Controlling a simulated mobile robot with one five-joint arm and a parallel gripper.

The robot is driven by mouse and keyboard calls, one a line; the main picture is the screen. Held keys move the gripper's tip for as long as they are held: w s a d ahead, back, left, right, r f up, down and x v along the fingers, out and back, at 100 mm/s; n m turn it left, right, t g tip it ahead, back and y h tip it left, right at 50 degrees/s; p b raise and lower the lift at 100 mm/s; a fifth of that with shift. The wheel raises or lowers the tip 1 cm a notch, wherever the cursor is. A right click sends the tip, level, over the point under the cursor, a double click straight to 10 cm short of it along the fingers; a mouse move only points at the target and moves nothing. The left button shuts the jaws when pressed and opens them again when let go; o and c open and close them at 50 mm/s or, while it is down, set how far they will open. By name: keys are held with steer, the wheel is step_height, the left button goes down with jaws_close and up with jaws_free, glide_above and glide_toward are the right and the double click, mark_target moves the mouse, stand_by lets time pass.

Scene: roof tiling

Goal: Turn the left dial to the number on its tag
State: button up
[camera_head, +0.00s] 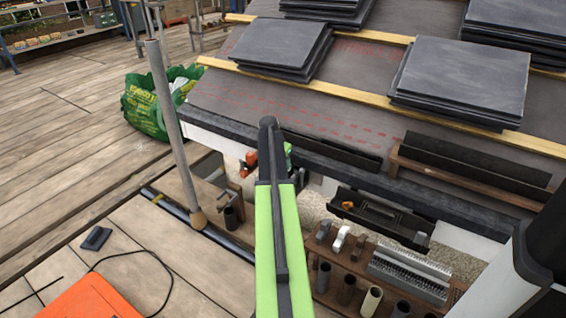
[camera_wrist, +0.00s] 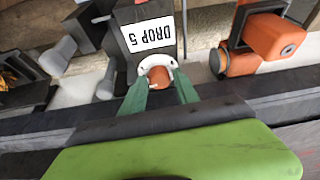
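In the wrist view, a round orange-brown dial (camera_wrist: 159,77) with a pale ring around it sits at the end of a dark grey body. A white tag (camera_wrist: 151,35) on that body reads "DROP 5". My gripper's (camera_wrist: 160,90) two green fingers stand apart, one on each side of the dial, with their tips at the pale ring. I cannot tell whether they touch the dial. The dial's pointer and scale are not readable.
An orange tool (camera_wrist: 264,40) is close beside the dial; it also shows in the head view (camera_head: 250,160). Slate stacks (camera_head: 460,80) lie on the roof above. A rack of tools (camera_head: 410,270) stands at the lower right. A pole (camera_head: 174,130) rises at the left.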

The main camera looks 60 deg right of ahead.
steer(key=p+v, duration=1.6)
steer(key=v, duration=0.1)
steer(key=shift+a+r, duration=0.1)
steer(key=shift+w, duration=0.1)
